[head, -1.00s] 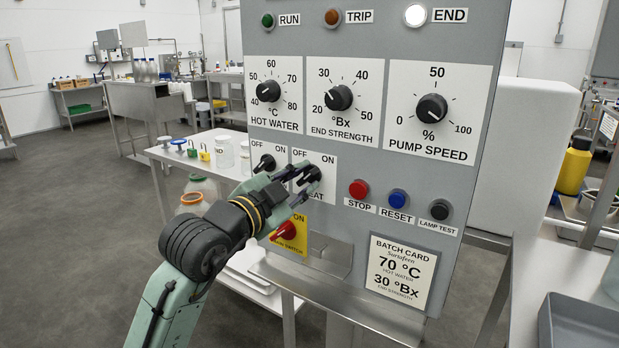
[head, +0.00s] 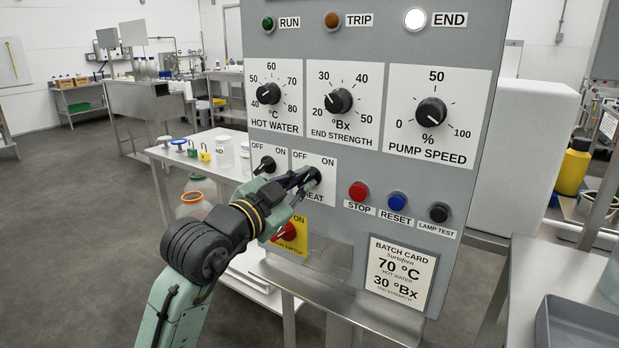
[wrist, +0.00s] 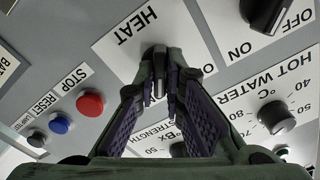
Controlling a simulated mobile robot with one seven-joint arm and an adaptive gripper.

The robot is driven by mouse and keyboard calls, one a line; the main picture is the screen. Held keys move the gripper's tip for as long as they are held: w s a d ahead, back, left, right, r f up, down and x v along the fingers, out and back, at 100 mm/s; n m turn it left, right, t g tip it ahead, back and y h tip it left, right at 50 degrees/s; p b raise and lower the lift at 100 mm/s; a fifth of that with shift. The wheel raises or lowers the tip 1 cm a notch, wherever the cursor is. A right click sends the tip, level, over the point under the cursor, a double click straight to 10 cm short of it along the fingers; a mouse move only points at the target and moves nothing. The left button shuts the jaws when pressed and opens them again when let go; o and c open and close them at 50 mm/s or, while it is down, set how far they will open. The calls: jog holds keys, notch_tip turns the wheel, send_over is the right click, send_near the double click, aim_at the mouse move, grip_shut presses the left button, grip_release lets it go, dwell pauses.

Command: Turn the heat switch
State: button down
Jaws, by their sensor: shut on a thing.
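The heat switch (head: 315,174) is a black rotary knob on a white plate marked OFF, ON and HEAT, on the grey control panel. My gripper (head: 303,179) reaches it from the lower left, and its fingers are shut on the knob. In the wrist view the fingertips (wrist: 159,88) pinch the dark knob (wrist: 157,52) from both sides, with the HEAT label beside it. The fingers cover most of the knob, so I cannot tell which way it points.
A similar OFF/ON switch (head: 264,166) sits just left. The red-and-yellow main switch (head: 288,231) lies below, close under my wrist. The red STOP (head: 358,191), blue RESET (head: 397,200) and black LAMP TEST (head: 438,212) buttons are to the right. The END lamp (head: 415,18) glows white.

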jog(key=shift+r+n+p, duration=0.15)
jog(key=shift+n+p, duration=0.45)
jog(key=shift+n, duration=0.3)
jog(key=shift+n+p, duration=0.4)
jog(key=shift+n, duration=0.8)
